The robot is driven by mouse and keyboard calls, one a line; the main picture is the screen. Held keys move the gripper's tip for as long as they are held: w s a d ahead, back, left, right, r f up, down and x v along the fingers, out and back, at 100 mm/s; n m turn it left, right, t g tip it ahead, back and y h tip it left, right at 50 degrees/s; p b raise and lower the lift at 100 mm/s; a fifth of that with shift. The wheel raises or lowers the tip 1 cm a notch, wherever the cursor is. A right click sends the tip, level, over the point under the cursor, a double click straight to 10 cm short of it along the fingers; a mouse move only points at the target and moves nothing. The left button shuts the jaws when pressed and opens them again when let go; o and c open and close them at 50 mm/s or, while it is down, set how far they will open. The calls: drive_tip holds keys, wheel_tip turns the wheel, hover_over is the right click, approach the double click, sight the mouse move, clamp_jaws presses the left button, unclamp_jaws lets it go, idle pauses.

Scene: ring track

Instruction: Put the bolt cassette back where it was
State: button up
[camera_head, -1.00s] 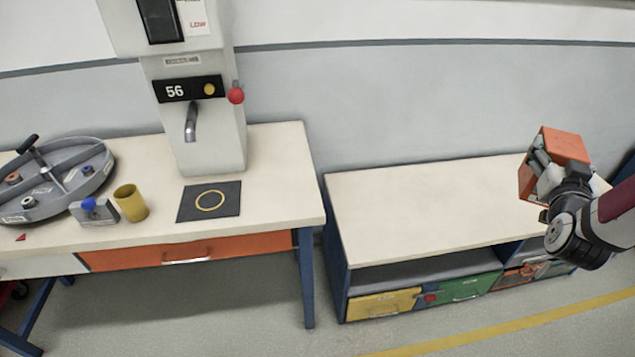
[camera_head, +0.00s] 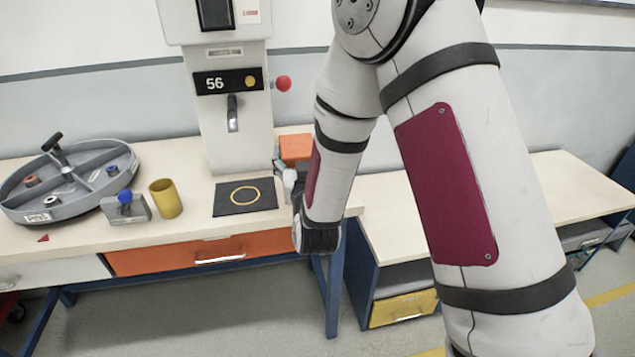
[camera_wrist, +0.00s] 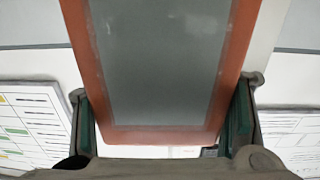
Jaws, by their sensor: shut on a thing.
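An orange box, which I take for the bolt cassette (camera_head: 295,148), is held up near the right end of the left bench, beside the grey machine. In the wrist view the cassette (camera_wrist: 160,60) fills the middle, with an orange rim around a grey face. My gripper (camera_head: 287,166) is shut on it; in the wrist view the two dark green fingers of my gripper (camera_wrist: 163,118) stand against its left and right sides. My own forearm covers part of the gripper. I cannot tell whether the cassette touches the bench or is above it.
The left bench (camera_head: 180,222) bears a grey round tray (camera_head: 72,178), a block with a blue knob (camera_head: 126,207), a yellow cup (camera_head: 166,199), a black mat with a yellow ring (camera_head: 232,206) and the machine (camera_head: 230,110). My arm hides much of the right bench (camera_head: 395,215).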

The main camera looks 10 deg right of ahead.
drive_tip(key=shift+w+a+f, duration=0.1)
drive_tip(key=shift+w+f, duration=0.05)
drive_tip(key=shift+f, duration=0.1)
drive_tip(key=w+d+f, duration=0.4)
drive_tip(key=w+d, duration=0.5)
drive_tip(key=w, duration=0.3)
drive_tip(key=shift+d+f, duration=0.4)
drive_tip(key=shift+f, duration=0.1)
drive_tip(key=shift+f, duration=0.1)
drive_tip(key=o, duration=1.7)
drive_tip(key=shift+c, duration=0.2)
